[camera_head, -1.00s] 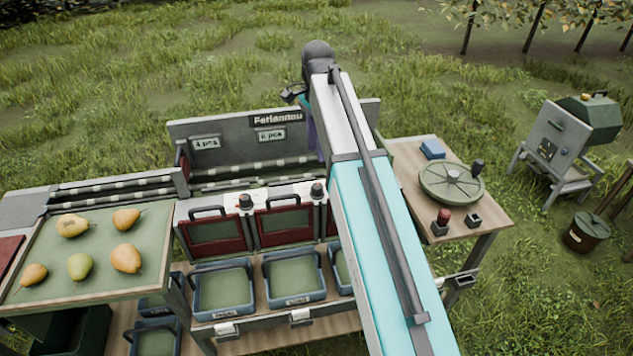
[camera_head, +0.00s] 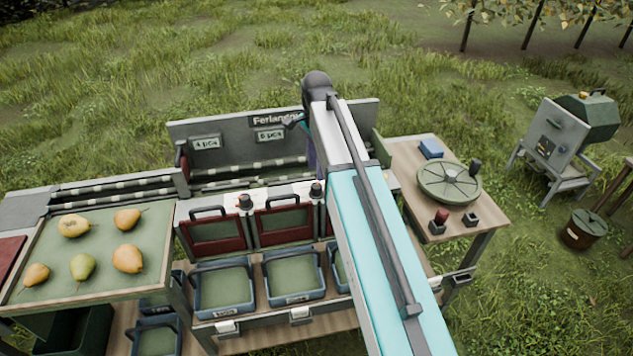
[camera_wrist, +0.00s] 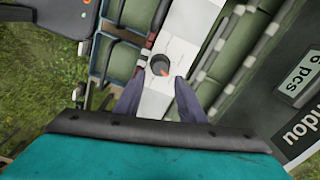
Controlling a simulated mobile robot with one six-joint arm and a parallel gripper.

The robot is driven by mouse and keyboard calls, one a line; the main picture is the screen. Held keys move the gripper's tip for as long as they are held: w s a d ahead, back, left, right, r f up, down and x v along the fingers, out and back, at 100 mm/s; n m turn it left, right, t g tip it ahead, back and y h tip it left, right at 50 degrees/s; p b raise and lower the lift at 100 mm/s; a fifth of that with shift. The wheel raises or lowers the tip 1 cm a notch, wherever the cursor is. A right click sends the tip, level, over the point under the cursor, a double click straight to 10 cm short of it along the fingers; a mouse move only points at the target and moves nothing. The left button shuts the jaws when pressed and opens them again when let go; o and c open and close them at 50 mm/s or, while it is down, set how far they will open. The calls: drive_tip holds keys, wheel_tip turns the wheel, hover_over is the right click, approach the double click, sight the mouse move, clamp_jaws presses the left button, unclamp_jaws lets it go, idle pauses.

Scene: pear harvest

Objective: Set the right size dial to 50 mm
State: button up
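The right size dial (camera_head: 317,190) is a dark round knob on the white strip above the red-framed gates, close beside my arm. A similar left dial (camera_head: 245,203) sits farther left on the strip. In the wrist view one dark dial (camera_wrist: 158,67) with an orange pointer mark shows on the white strip; it looks like the right one. My gripper (camera_wrist: 157,92) has its two purple fingers apart, with the dial just beyond the tips and between them, not touching as far as I can see. The scale is too small to read. My arm hides most of the gripper in the head view.
The sign board (camera_head: 230,128) stands behind the roller lanes. Red-framed gates (camera_head: 284,225) and blue bins (camera_head: 224,290) are in front. A pear tray (camera_head: 100,285) is at left. A side table with a round green turntable (camera_head: 449,183) is at right.

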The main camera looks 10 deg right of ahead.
sight(316, 186)
drive_tip(key=shift+f+p, duration=0.8)
drive_tip(key=shift+f, duration=2.75)
drive_tip(key=c, duration=0.8)
drive_tip(key=shift+o, duration=0.2)
